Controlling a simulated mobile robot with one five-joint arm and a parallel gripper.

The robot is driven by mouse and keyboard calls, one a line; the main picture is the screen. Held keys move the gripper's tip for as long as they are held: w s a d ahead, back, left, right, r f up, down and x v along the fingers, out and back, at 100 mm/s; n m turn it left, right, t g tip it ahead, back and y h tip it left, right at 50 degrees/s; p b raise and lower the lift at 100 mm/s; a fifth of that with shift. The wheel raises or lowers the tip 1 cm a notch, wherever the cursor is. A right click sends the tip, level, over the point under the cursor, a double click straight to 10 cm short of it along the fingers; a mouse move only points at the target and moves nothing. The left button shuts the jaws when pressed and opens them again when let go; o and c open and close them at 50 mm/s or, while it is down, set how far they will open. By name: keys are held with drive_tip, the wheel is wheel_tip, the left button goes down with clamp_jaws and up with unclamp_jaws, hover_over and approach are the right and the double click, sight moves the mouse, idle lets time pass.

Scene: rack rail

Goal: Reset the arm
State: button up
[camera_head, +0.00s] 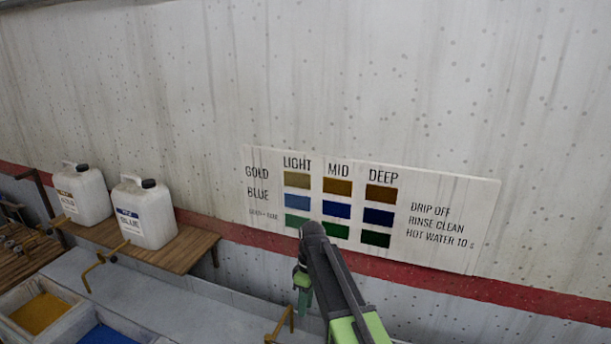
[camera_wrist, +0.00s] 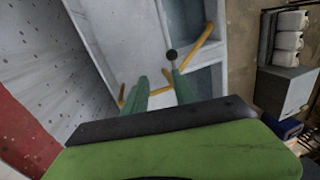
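My gripper (camera_head: 304,298) shows in the head view at the lower middle, at the end of my green and black arm, with its green fingers pointing down. It is in front of the wall, below the colour chart. In the wrist view my gripper (camera_wrist: 160,86) has its two green fingers apart, with a gap between them and nothing visibly held.
A colour chart (camera_head: 465,215) hangs on the concrete wall. Two white jugs (camera_head: 145,215) stand on a wooden shelf (camera_head: 180,252). Troughs with yellow liquid (camera_head: 40,312) and blue liquid (camera_head: 105,335) sit lower left. Yellow cranks (camera_head: 92,270) stick up near the troughs. The upper wall area is clear.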

drive_tip(key=s+d+f+m+t+b, duration=0.1)
drive_tip(key=s+d+f+m+b, duration=0.5)
drive_tip(key=d+f, duration=0.2)
drive_tip(key=s+d+f+m+t+b, duration=0.1)
drive_tip(key=s+d+f+m+b, duration=0.5)
drive_tip(key=d+f, duration=0.3)
drive_tip(key=shift+d+m+h+b, duration=0.4)
drive_tip(key=shift+m+b, duration=0.1)
drive_tip(key=shift+m, duration=0.2)
drive_tip(key=shift+s+f, duration=0.15)
drive_tip(key=shift+s, duration=0.05)
